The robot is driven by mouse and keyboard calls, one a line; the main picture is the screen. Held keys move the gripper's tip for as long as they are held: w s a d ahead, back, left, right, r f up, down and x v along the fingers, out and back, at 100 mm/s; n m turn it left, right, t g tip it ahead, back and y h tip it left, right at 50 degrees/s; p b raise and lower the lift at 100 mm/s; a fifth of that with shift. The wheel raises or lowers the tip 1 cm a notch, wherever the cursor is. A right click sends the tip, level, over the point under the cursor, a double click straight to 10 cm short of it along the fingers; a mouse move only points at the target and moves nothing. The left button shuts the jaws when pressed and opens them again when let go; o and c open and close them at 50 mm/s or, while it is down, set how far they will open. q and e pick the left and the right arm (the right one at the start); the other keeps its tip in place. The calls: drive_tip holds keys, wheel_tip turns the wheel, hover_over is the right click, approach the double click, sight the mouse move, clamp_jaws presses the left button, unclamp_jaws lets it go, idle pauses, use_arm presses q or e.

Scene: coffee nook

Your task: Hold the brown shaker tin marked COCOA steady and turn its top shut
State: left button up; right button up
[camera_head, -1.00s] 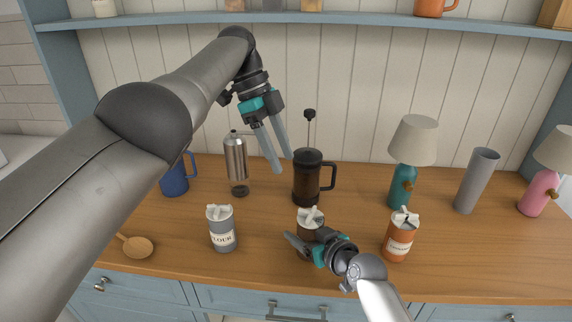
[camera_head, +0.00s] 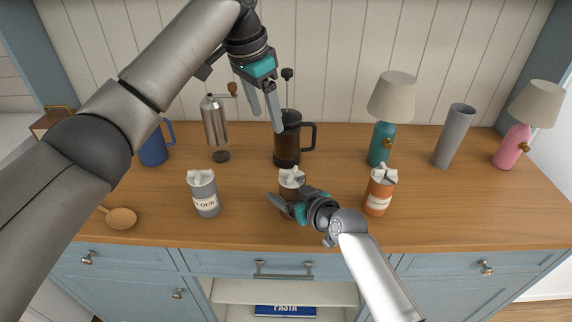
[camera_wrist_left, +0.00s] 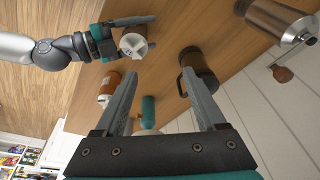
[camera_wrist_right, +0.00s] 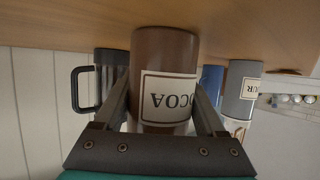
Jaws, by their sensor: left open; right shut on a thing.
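The brown COCOA tin (camera_head: 290,187) stands upright on the wooden counter, between the grey FLOUR tin and the orange tin. It has a pale winged top (camera_head: 291,175), which also shows from above in the left wrist view (camera_wrist_left: 133,43). My right gripper (camera_head: 283,199) is shut around the tin's body from the front. In the right wrist view its fingers flank the brown body and the upside-down COCOA label (camera_wrist_right: 168,98). My left gripper (camera_head: 267,120) is open and empty, raised above the counter, apart from the tin's top.
The FLOUR tin (camera_head: 203,194) and orange tin (camera_head: 379,192) stand either side. Behind are a French press (camera_head: 287,145), a grinder (camera_head: 215,125), a blue mug (camera_head: 153,148), a teal lamp (camera_head: 381,144) and a grey cylinder (camera_head: 453,138). A wooden spoon (camera_head: 121,218) lies at left.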

sight(286, 172)
use_arm(q)
drive_tip(key=s+d+f+n+t, duration=0.1)
drive_tip(key=s+d+n+t, duration=0.1)
drive_tip(key=s+n, duration=0.4)
drive_tip(key=x, duration=1.2)
drive_tip(key=shift+d, duration=0.1)
clamp_jaws()
idle(0.4)
